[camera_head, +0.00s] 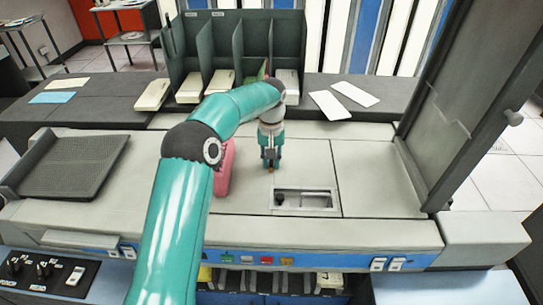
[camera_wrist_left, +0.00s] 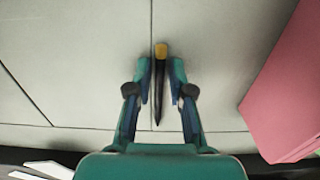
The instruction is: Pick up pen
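The pen (camera_wrist_left: 160,88) is dark with a yellow end. In the left wrist view it lies on the light grey machine top, lengthwise between my left gripper's two fingers (camera_wrist_left: 159,80), with a gap showing on each side. In the head view my left gripper (camera_head: 271,164) points down at the machine top and hides most of the pen; I cannot tell its exact height. The left gripper is open around the pen. My right gripper is in neither view.
A pink block (camera_head: 226,168) stands close beside my left gripper, partly behind my arm. A recessed slot (camera_head: 305,199) lies in front of the gripper. A dark card rack (camera_head: 255,40) stands behind, with white cards (camera_head: 330,105) at its right. A dark tray (camera_head: 72,165) is at left.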

